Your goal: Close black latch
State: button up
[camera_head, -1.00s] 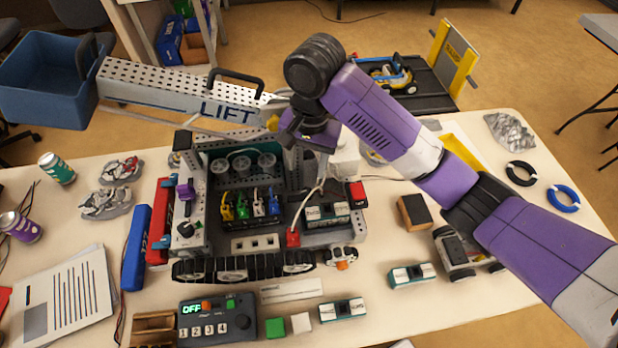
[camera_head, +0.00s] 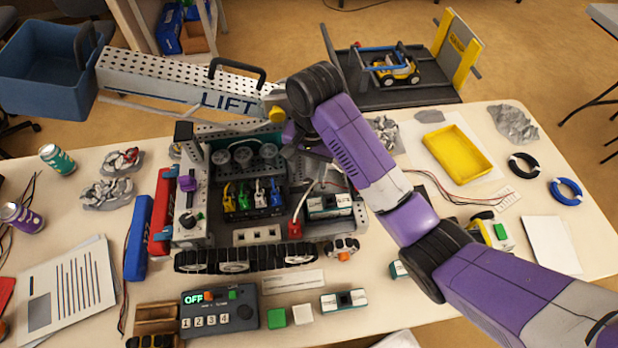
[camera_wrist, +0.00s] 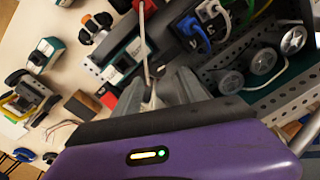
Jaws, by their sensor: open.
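I cannot pick out the black latch for certain. A teal and white battery module (camera_head: 329,207) sits in the right side of the tracked robot (camera_head: 190,232); it also shows in the wrist view (camera_wrist: 121,68) with dark parts beside it. My gripper (camera_head: 312,152) is above the robot's right rear part, beyond the module, and is partly hidden by my own arm. In the wrist view its grey fingers (camera_wrist: 166,92) are apart, close to the module's end. A white cable runs from a red plug (camera_head: 295,229) toward the fingers; contact is unclear.
A perforated lift arm (camera_head: 180,85) extends over the robot's back left. Colored plugs (camera_head: 250,198) stand in the robot's middle. A control box (camera_head: 220,308) showing OFF lies in front. A yellow tray (camera_head: 458,153) and black and blue rings (camera_head: 565,190) lie right.

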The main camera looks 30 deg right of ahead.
aim_at(309, 182)
jog(key=shift+a+f, duration=0.2)
jog(key=shift+f, duration=0.3)
jog(key=shift+s+d+f, duration=0.1)
jog(key=shift+d+f, duration=0.05)
jog(key=shift+f, duration=0.3)
jog(key=shift+s+d+f, duration=0.1)
jog(key=shift+f, duration=0.35)
jog(key=shift+w+f, duration=0.1)
jog(key=shift+f, duration=0.85)
grip_shut()
